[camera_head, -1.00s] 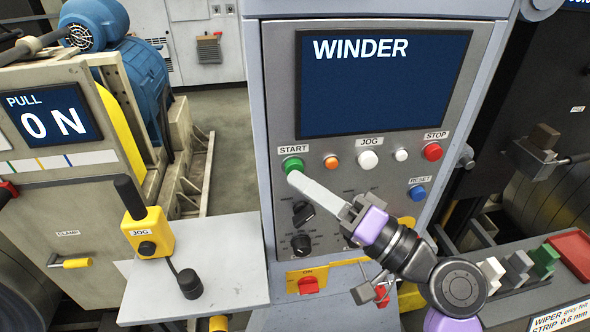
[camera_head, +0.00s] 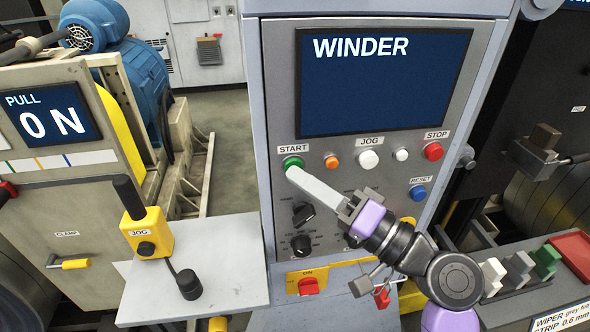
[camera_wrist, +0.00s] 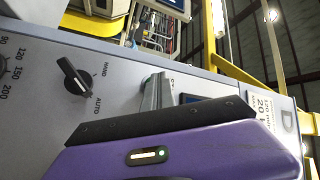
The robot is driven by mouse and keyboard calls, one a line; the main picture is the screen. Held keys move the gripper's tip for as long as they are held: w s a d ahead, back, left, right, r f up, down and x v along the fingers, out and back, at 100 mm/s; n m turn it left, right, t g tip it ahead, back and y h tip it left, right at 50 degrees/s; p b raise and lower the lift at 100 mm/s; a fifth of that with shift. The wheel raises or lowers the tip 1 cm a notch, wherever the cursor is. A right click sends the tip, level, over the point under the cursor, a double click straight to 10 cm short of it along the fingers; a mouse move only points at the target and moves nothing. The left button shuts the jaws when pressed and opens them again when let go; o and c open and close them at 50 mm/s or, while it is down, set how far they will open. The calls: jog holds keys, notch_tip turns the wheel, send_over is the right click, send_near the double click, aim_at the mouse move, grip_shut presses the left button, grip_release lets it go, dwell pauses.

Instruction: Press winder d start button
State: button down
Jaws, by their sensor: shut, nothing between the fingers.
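The green start button (camera_head: 293,162) sits under the START label at the left of the winder panel (camera_head: 285,110), below the dark screen that reads WINDER. My gripper (camera_head: 292,172) is shut and empty. In the head view its long pale fingers reach up and left, and their tip is at the lower edge of the green button. I cannot tell whether the tip touches the button.
An orange button (camera_head: 331,162), a white JOG button (camera_head: 369,160) and a red STOP button (camera_head: 433,151) share the row. A blue RESET button (camera_head: 418,193) and black knobs (camera_head: 303,213) lie lower. A yellow JOG pendant (camera_head: 147,232) stands left on a grey shelf (camera_head: 235,262).

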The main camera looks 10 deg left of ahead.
dwell(0.4)
jog(key=shift+s+d, duration=0.3)
jog(key=shift+s, duration=0.65)
jog(key=shift+s, duration=0.1)
jog(key=shift+s+d, duration=0.2)
jog(key=shift+s, duration=0.6)
jog(key=shift+s+d, duration=0.25)
jog(key=shift+s, duration=0.5)
jog(key=shift+s+d, duration=0.2)
jog(key=shift+s, duration=0.6)
